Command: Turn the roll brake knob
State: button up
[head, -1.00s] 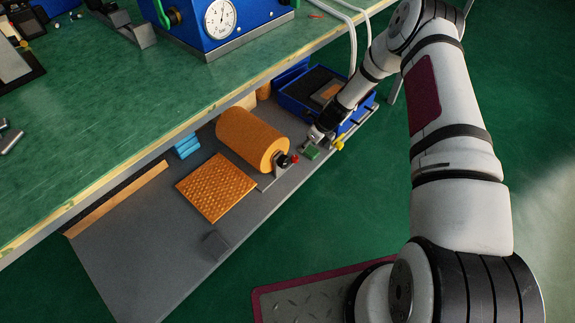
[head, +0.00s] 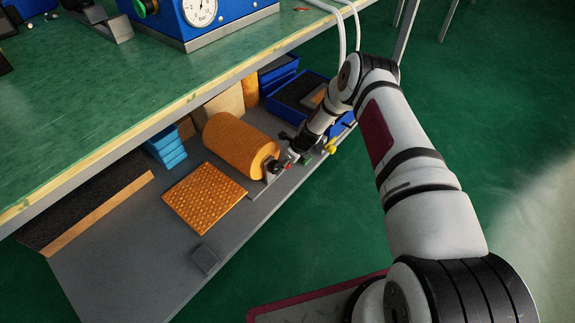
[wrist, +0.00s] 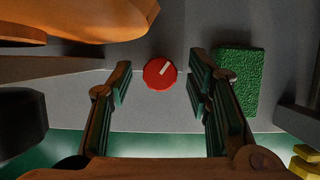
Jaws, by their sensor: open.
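The roll brake knob (wrist: 158,74) is a red disc with a white pointer line tilted to the upper right. In the wrist view it sits between the tips of my open gripper (wrist: 160,86), with a gap on both sides. In the head view the knob (head: 287,166) is a small red spot at the near end of the orange roll (head: 236,143). My gripper (head: 292,159) is right beside it there, its fingers partly hidden. The roll's edge (wrist: 90,15) also fills the upper left of the wrist view.
A green textured block (wrist: 237,80) lies close to the right finger. Yellow parts (wrist: 305,160) show at the lower right. An orange woven sheet (head: 205,196) lies on the grey shelf (head: 120,265). The green bench top (head: 120,120) overhangs the shelf.

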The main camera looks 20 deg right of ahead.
grip_shut()
jog(key=shift+w+n, duration=0.1)
jog(key=shift+n, duration=0.3)
jog(key=n, duration=0.2)
jog(key=n+g+y, duration=0.1)
jog(key=n, duration=0.1)
jog(key=shift+w+d+n+g, duration=0.1)
jog(key=shift+n+g, duration=0.2)
jog(key=shift+n, duration=0.1)
jog(key=n+g, duration=0.1)
jog(key=n, duration=0.1)
jog(key=n+g, duration=0.1)
jog(key=n, duration=0.2)
jog(key=shift+y, duration=0.3)
jog(key=shift+w, duration=0.1)
grip_release()
